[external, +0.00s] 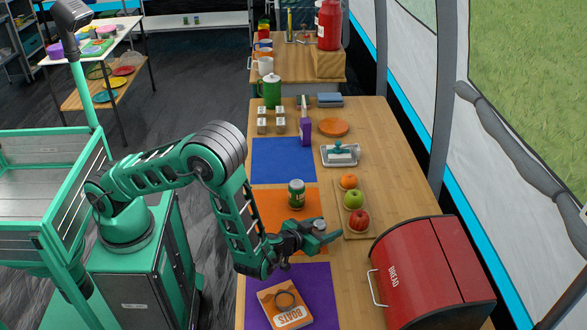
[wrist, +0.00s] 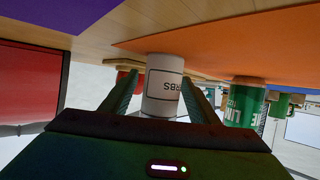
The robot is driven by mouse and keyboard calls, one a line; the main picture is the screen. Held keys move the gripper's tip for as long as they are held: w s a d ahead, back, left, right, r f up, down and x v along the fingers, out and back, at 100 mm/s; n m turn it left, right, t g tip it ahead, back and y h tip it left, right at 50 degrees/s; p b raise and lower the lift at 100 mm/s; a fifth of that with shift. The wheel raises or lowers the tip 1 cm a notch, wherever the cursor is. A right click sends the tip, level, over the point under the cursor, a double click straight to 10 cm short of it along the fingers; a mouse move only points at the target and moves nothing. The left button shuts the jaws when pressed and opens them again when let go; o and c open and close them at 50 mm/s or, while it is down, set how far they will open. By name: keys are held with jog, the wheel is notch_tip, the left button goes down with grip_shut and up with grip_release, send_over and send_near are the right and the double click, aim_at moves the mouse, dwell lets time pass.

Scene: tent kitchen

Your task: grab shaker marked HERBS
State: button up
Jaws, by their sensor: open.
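The shaker (external: 319,225) stands near the right edge of the orange mat (external: 270,208), mostly hidden by my gripper in the external view. In the upside-down wrist view it is a white cylinder (wrist: 162,88) with dark letters ending in "RBS"; the rest of the word is out of sight. My gripper (external: 321,236) is low over the table, its fingers spread. In the wrist view one finger is on each side of the shaker, with gaps showing. I cannot tell whether either finger touches it.
A green can (external: 296,193) stands behind the shaker on the orange mat. A board with an orange, a green apple and a red apple (external: 358,220) lies to the right. The red bread box (external: 425,265) is at the front right; a BOATS book (external: 285,304) lies on the purple mat.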

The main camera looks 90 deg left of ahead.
jog(key=shift+w+a+f, duration=0.1)
jog(key=shift+w+a, duration=0.1)
jog(key=shift+w, duration=0.05)
jog(key=c, duration=1.2)
jog(key=shift+o, duration=0.2)
